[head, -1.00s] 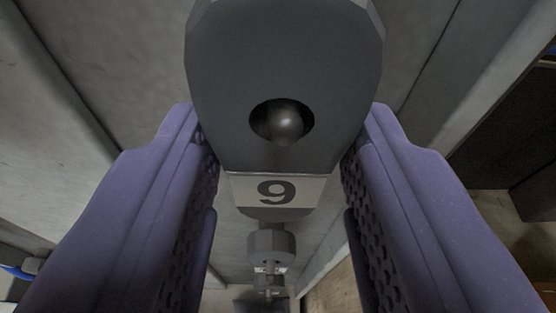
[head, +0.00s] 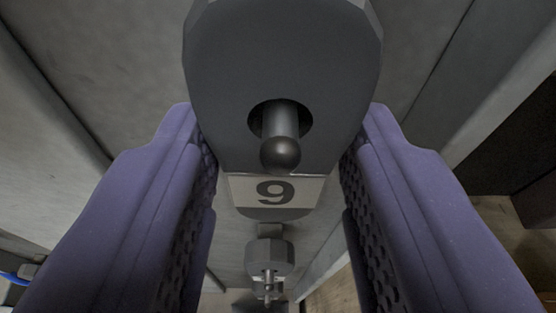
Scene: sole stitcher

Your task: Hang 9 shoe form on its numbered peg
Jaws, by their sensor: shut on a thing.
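The dark grey shoe form (head: 285,70) fills the top middle of the head view. My gripper (head: 280,170), with two purple padded fingers, is shut on its sides. The form has a round hole, and a metal peg (head: 281,140) with a ball tip sticks out through this hole towards me. The back of the form and the root of the peg are hidden.
Below the label, a smaller grey form-like part (head: 269,256) with another peg (head: 268,284) sits further along the grey panel. Grey panel (head: 80,90) surrounds the form. A dark opening (head: 515,140) and brownish floor (head: 510,220) show at the right.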

